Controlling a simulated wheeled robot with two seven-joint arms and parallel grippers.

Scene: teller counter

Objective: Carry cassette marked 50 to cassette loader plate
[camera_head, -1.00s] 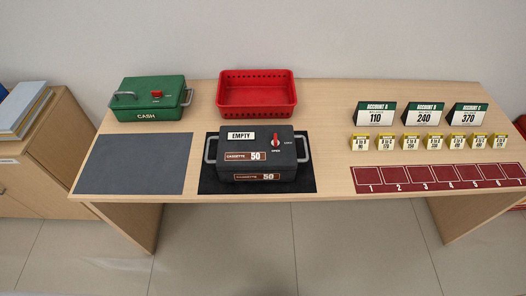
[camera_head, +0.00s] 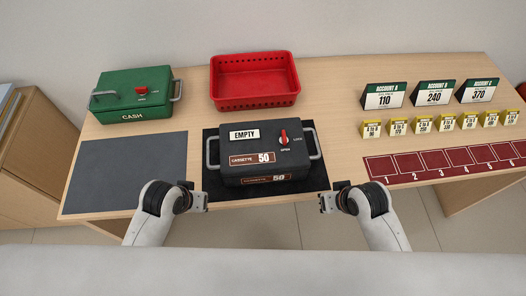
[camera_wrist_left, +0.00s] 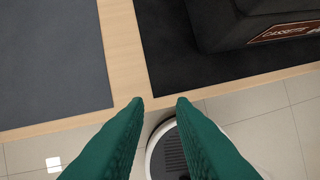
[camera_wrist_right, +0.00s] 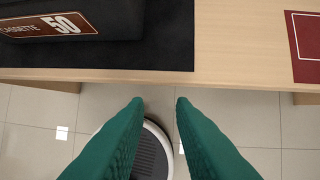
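The cassette marked 50 (camera_head: 264,158) is a dark grey box with a grey handle at each side, an EMPTY label and a red knob on top. It sits upright on the black mat (camera_head: 312,185) at the middle of the counter. Its corner shows in the left wrist view (camera_wrist_left: 222,22) and its front in the right wrist view (camera_wrist_right: 110,18). My left gripper (camera_head: 203,198) is open and empty, left of the cassette at the front edge. My right gripper (camera_head: 324,203) is open and empty, right of it at the front edge. I see no label naming a loader plate.
A grey mat (camera_head: 125,172) lies bare at the left. A green cash box (camera_head: 130,92) and a red basket (camera_head: 254,104) stand behind. Account signs (camera_head: 434,95), yellow tags (camera_head: 445,122) and a dark red numbered strip (camera_head: 440,163) fill the right.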

